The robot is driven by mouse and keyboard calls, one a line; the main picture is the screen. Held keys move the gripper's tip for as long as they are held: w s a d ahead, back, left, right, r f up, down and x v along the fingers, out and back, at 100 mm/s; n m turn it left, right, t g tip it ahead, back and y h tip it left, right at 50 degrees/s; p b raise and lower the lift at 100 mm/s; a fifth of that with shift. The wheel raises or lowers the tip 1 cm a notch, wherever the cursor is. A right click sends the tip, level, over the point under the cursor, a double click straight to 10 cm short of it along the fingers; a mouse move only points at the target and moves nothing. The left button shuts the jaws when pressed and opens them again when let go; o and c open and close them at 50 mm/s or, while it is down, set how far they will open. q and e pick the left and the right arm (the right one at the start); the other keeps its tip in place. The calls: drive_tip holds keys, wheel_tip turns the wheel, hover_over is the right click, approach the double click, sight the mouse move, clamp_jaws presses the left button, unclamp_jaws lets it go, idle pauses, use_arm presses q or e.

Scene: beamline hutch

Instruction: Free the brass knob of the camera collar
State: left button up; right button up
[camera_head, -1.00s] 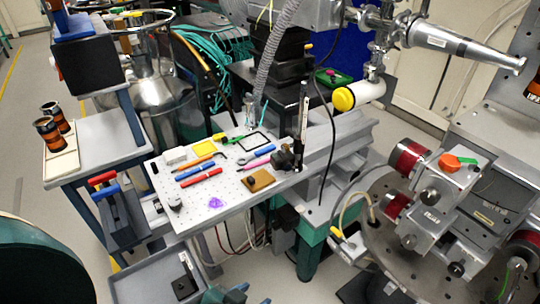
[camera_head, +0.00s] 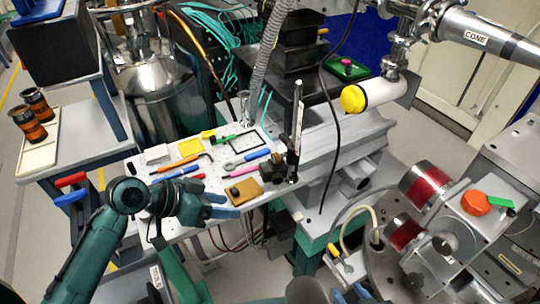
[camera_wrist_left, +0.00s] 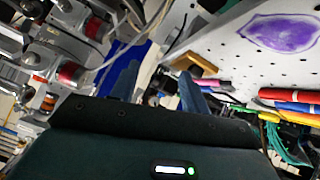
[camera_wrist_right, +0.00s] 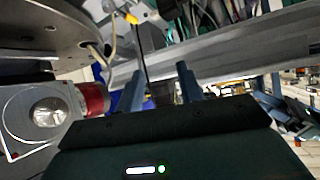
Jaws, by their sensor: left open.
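A small black camera (camera_head: 272,170) sits beside a dark upright post (camera_head: 296,135) at the right end of the white perforated board. I cannot make out its collar or a brass knob at this size. My left gripper (camera_head: 232,206) is over the front edge of the board, left of and nearer than the camera. It is open and empty; its two fingers stand apart in the left wrist view (camera_wrist_left: 158,88). My right gripper is low at the bottom edge of the head view (camera_head: 350,294). Its fingers are apart and empty in the right wrist view (camera_wrist_right: 162,88).
The board (camera_head: 222,150) holds pens, tools and a tan block (camera_head: 243,191) near my left gripper. A black cable (camera_head: 335,130) hangs right of the post. A yellow-capped white cylinder (camera_head: 365,96) is above the rail. Red-banded cylinders (camera_head: 425,185) stand at right.

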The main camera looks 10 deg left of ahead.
sight(272, 156)
use_arm(q)
drive_tip(key=w+a+r+t+h, duration=0.1)
drive_tip(key=w+a+r+h, duration=0.15)
drive_tip(key=w+r, duration=0.45)
drive_tip(key=shift+m+h, duration=0.25)
drive_tip(key=shift+m, duration=0.05)
drive_tip(key=x, duration=0.3)
drive_tip(key=r+p+x, duration=0.1)
drive_tip(key=x, duration=0.3)
drive_tip(key=d+p+x, duration=0.1)
drive_tip(key=x, duration=0.3)
drive_tip(key=shift+s+d+r, duration=0.1)
drive_tip(key=shift+r, duration=0.05)
drive_tip(key=shift+x, duration=0.75)
use_arm(e)
drive_tip(key=shift+d+r+h, duration=0.2)
drive_tip(key=shift+d+h, duration=0.1)
drive_tip(key=shift+d, duration=0.25)
